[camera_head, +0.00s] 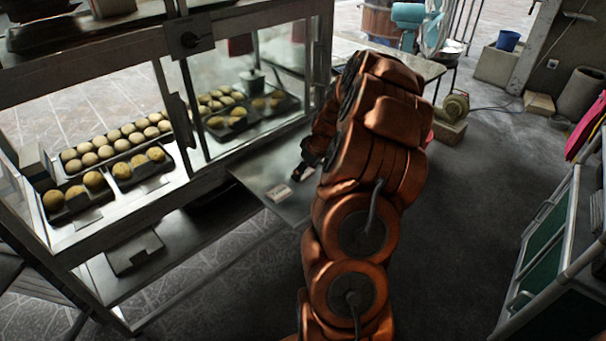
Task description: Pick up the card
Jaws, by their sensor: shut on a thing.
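A small white card (279,192) with dark marks lies on the metal shelf (262,172) beside the glass display case. My gripper (299,172) is just above and to the right of this card, over the shelf. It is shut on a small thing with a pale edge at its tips. My own arm hides most of the gripper, so I cannot tell clearly whether the held thing is a card.
The glass case (190,120) stands at left with trays of round buns (116,138). A dark flat plate (134,252) lies on the lower shelf. A green-panelled cabinet (545,240) stands at right. The floor (455,190) between is clear.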

